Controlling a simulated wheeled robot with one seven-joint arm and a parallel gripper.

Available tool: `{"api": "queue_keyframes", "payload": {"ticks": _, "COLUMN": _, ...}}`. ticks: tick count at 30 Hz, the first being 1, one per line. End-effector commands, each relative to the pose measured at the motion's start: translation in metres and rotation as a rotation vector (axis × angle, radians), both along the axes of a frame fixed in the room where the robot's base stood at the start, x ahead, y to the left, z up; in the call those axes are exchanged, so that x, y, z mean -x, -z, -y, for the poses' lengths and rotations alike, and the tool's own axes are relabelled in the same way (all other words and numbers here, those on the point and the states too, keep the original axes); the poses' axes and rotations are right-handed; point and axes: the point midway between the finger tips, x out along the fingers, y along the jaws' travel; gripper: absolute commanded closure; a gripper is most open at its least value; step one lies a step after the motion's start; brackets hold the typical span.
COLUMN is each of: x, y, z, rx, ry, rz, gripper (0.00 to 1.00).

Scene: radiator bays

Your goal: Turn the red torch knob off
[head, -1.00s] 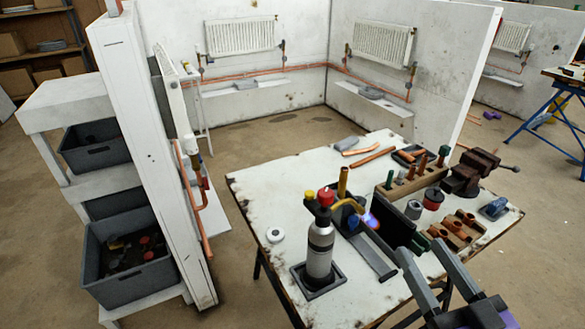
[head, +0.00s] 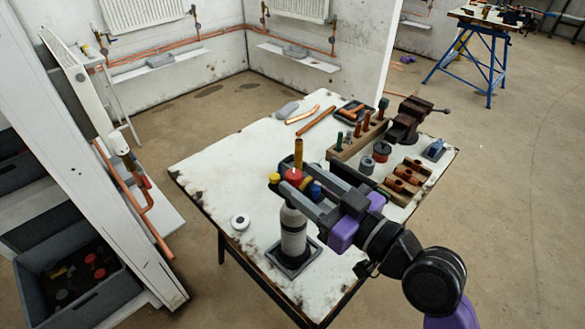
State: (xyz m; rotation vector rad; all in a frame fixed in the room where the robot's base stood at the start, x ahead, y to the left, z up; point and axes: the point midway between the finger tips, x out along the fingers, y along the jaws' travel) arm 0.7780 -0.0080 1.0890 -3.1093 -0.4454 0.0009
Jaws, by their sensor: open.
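The torch's grey bottle (head: 293,232) stands upright in a dark square tray (head: 290,268) on the white workbench. Its red knob (head: 293,175) shows at the top, with a yellow knob (head: 274,178) on its left side. My gripper (head: 305,184) is open at the torch head, its two fingers reaching in from the right. The red knob shows near the fingertips; I cannot tell whether they touch it. The fingers hide much of the torch head. The blue flame is not clearly visible from here.
A white round piece (head: 240,222) lies left of the torch. A wooden rack (head: 350,142) of tools, a vise (head: 409,118) and copper pieces (head: 402,180) stand on the bench's far right. A white panel (head: 90,150) with copper pipe stands at left. The bench's left part is mostly clear.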

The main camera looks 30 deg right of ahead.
Motion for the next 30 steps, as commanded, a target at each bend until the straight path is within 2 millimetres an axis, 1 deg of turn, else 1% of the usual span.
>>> {"api": "queue_keyframes", "payload": {"ticks": 1, "x": -0.008, "y": -0.003, "z": -0.003, "rx": 0.000, "ry": -0.001, "rz": 0.001, "gripper": 0.49}}
{"api": "queue_keyframes", "payload": {"ticks": 3, "x": -0.016, "y": -0.002, "z": -0.005, "rx": -0.001, "ry": 0.000, "rz": 0.001, "gripper": 0.49}}
{"api": "queue_keyframes", "payload": {"ticks": 6, "x": -0.025, "y": -0.002, "z": -0.008, "rx": -0.001, "ry": 0.000, "rz": 0.001, "gripper": 0.49}}
{"api": "queue_keyframes", "payload": {"ticks": 10, "x": -0.031, "y": 0.000, "z": -0.009, "rx": 0.000, "ry": 0.001, "rz": 0.000, "gripper": 0.49}}
{"api": "queue_keyframes", "payload": {"ticks": 17, "x": -0.031, "y": 0.000, "z": -0.009, "rx": 0.000, "ry": 0.001, "rz": 0.000, "gripper": 0.49}}
{"api": "queue_keyframes", "payload": {"ticks": 18, "x": -0.031, "y": 0.000, "z": -0.009, "rx": 0.000, "ry": 0.001, "rz": 0.000, "gripper": 0.53}}
{"api": "queue_keyframes", "payload": {"ticks": 20, "x": -0.031, "y": 0.000, "z": -0.009, "rx": 0.000, "ry": 0.001, "rz": 0.000, "gripper": 0.65}}
{"api": "queue_keyframes", "payload": {"ticks": 21, "x": -0.031, "y": 0.000, "z": -0.009, "rx": 0.000, "ry": 0.001, "rz": 0.000, "gripper": 0.73}}
{"api": "queue_keyframes", "payload": {"ticks": 25, "x": -0.031, "y": 0.000, "z": -0.009, "rx": 0.000, "ry": 0.001, "rz": 0.000, "gripper": 0.98}}
{"api": "queue_keyframes", "payload": {"ticks": 26, "x": -0.031, "y": 0.000, "z": -0.009, "rx": 0.000, "ry": 0.001, "rz": 0.000, "gripper": 1.00}}
{"api": "queue_keyframes", "payload": {"ticks": 30, "x": -0.031, "y": 0.000, "z": -0.009, "rx": 0.001, "ry": 0.002, "rz": 0.000, "gripper": 1.00}}
